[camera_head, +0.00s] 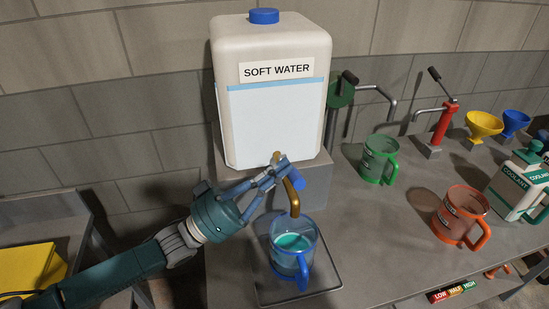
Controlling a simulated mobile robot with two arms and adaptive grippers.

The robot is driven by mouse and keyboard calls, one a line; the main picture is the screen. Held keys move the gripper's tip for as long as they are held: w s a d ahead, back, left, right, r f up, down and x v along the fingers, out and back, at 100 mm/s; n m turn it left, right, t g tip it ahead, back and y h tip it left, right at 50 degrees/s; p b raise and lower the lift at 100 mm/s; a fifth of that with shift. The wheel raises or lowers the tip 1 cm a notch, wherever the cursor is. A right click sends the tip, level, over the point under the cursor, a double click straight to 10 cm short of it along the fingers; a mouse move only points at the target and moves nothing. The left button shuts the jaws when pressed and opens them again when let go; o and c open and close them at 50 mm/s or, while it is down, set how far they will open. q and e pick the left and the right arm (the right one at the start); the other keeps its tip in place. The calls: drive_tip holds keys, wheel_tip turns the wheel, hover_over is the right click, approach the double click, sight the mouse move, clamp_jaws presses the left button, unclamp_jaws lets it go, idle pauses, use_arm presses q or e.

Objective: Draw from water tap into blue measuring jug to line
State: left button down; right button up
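The white SOFT WATER tank (272,120) stands on a grey block at the back. Its brass tap spout (293,198) points down over the blue measuring jug (291,262). The jug stands upright on a drip tray (327,286) and holds some teal liquid; I cannot make out its line or a stream. My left gripper (281,170) is at the tap, its fingers around or against the blue tap handle (297,179). Whether they are clamped on it is unclear. My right gripper is not in view.
A green jug (379,158) and an orange jug (460,214) stand to the right. Behind are a green pump (341,92), a red pump (441,128) and yellow (483,124) and blue funnels. A LOW/HALF/HIGH card (452,291) is at the front edge.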

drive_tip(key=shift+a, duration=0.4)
use_arm(q)
drive_tip(key=f+m+g+b, duration=0.1)
drive_tip(key=m+b, duration=0.1)
drive_tip(key=f+m+g+h+b, duration=0.1)
drive_tip(key=m+b, duration=0.1)
drive_tip(key=b, duration=0.1)
drive_tip(key=s+f+m+g+h+b, duration=0.1)
drive_tip(key=m+g+b, duration=0.1)
drive_tip(key=shift+d+f+m+b, duration=0.2)
drive_tip(key=shift+m+b, duration=0.1)
drive_tip(key=shift+b, duration=0.05)
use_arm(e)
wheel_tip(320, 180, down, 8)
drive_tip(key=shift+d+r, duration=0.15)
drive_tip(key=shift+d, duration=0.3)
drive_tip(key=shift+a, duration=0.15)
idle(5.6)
